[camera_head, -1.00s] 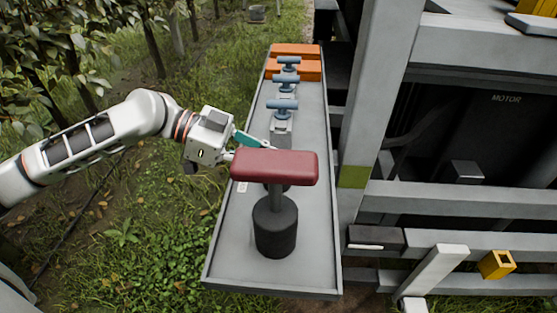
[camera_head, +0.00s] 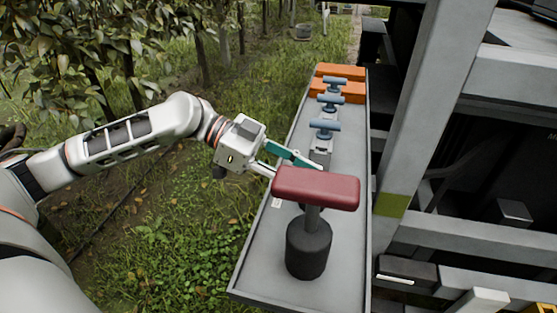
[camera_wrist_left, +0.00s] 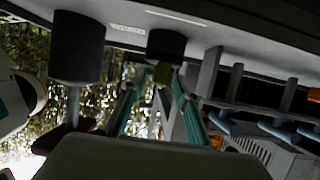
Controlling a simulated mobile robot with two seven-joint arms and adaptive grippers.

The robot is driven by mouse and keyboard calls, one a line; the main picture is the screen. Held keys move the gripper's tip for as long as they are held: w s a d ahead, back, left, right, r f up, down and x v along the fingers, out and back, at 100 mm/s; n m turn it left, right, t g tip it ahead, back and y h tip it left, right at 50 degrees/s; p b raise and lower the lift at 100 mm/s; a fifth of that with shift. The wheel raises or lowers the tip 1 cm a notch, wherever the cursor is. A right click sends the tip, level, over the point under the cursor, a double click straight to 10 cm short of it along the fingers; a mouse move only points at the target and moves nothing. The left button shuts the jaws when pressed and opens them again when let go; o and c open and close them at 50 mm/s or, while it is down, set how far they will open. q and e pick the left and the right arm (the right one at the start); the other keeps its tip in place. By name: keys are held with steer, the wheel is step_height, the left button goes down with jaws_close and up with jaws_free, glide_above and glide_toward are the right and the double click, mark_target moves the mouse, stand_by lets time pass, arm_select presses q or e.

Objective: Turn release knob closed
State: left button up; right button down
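A red T-handle (camera_head: 316,188) on a dark cylindrical base (camera_head: 308,247) stands upright near the front of the grey panel (camera_head: 262,265). My left gripper (camera_head: 294,163) is behind this handle, its teal fingers pointing right; the handle hides part of them. In the left wrist view, which is upside down, the fingers (camera_wrist_left: 157,85) are spread apart. A short dark knob (camera_wrist_left: 166,46) with an olive end sits between and beyond the fingertips. I cannot tell whether they touch it. In the head view it is mostly hidden behind the red handle. My right gripper is not in view.
Several blue T-handles (camera_head: 325,126) stand in a row farther back on the panel, before orange blocks (camera_head: 339,92). A grey machine frame (camera_head: 432,120) borders the panel on the right. Grass (camera_head: 170,240) and leafy trees (camera_head: 90,60) lie to the left.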

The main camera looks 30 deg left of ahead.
arm_select(q)
steer(key=v, duration=0.9)
steer(key=shift+s+a, duration=0.15)
steer(key=shift+a, duration=0.15)
steer(key=shift+r, duration=0.1)
